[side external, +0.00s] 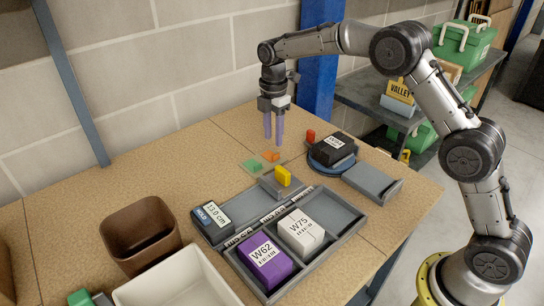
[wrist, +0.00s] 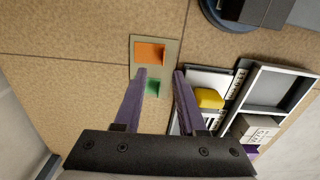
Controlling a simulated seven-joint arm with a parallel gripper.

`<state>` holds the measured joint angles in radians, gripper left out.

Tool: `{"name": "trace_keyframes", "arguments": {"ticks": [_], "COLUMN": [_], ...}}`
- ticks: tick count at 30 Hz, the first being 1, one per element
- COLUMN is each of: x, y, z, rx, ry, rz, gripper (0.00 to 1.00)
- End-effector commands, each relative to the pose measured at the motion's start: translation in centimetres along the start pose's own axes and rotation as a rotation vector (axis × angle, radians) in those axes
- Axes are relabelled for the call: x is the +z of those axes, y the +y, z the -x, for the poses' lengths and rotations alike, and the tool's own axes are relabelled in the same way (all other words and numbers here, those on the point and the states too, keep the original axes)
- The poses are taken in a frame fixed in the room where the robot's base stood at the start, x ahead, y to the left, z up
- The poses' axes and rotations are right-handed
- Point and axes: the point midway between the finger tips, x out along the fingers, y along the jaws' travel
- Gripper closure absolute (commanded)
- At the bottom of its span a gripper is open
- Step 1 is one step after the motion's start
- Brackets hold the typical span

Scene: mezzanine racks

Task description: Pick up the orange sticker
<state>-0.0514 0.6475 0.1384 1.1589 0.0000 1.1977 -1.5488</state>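The orange sticker (side external: 271,156) lies flat on the table, and in the wrist view it is an orange square (wrist: 150,53) on a pale backing sheet (wrist: 171,58). My gripper (side external: 273,142) points down above the table near the orange sticker. Its two purple fingers, also in the wrist view (wrist: 160,73), are apart with nothing held between them. The fingertips look close to the sheet, but the exact height is unclear.
A yellow block (side external: 282,176) stands on a grey plate near the sheet. A grey tray (side external: 352,232) holds labelled boxes. A black box (side external: 333,148) sits on a blue round base, near a small red cylinder (side external: 311,136). A brown bin (side external: 140,232) stands left; table behind is clear.

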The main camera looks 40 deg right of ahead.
Motion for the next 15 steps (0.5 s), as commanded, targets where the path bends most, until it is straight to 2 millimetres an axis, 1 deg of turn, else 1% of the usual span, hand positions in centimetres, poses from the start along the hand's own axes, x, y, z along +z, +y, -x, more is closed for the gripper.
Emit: {"name": "trace_keyframes", "arguments": {"ticks": [7,12,15], "x": [0.0,0.0,0.0], "y": [-0.2,-0.7,-0.6], "z": [-1.8,-4.3,-5.5], "rx": [-0.002,-0.003,-0.003], "ry": [0.0,0.0,0.0], "rz": [0.0,0.0,0.0], "gripper": [0.6,0.6,0.6]}}
